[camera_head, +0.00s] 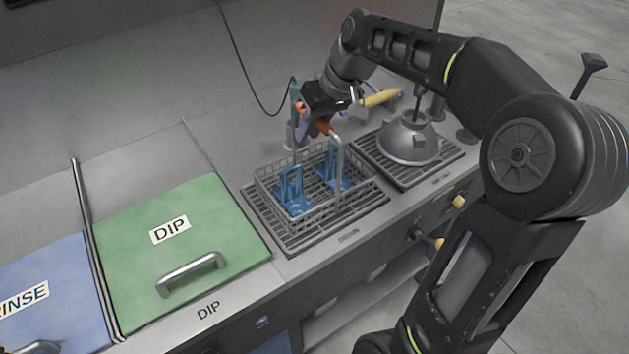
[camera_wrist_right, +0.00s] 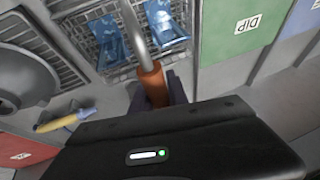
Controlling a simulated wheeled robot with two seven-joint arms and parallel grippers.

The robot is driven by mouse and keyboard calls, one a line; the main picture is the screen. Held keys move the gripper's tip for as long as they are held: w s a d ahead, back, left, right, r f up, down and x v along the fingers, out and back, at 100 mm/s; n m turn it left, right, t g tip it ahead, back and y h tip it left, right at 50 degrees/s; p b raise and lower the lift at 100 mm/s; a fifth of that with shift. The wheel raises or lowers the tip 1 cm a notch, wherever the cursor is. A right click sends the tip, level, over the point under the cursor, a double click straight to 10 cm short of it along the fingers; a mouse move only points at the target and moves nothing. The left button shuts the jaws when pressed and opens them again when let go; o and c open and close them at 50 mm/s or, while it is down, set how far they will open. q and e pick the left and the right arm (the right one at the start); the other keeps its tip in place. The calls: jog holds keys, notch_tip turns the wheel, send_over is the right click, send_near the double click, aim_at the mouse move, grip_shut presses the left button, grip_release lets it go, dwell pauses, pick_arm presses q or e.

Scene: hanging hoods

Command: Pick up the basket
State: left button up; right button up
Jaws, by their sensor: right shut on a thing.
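The wire basket (camera_head: 308,185) sits on the drain grate and holds blue parts (camera_head: 293,190). Its metal handle rises at the back right and ends in an orange grip (camera_head: 325,128). My right gripper (camera_head: 318,122) is shut on that orange grip, above the basket's back side. In the right wrist view the orange grip (camera_wrist_right: 152,84) lies between the dark fingers (camera_wrist_right: 158,90), and the basket (camera_wrist_right: 110,30) with the blue parts shows beyond it. The fingertips are partly hidden in the head view. My left gripper is out of view.
A green DIP lid (camera_head: 180,250) and a blue RINSE lid (camera_head: 50,290) lie to the left, both with handles. A metal hood (camera_head: 408,142) stands on the right grate. Yellow knobs (camera_head: 458,201) stick out at the front.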

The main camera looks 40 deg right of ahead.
grip_shut()
dwell(0.7)
jog(key=shift+r, duration=0.1)
jog(key=shift+w, duration=0.1)
notch_tip(320, 180, up, 10)
dwell(0.7)
dwell(0.5)
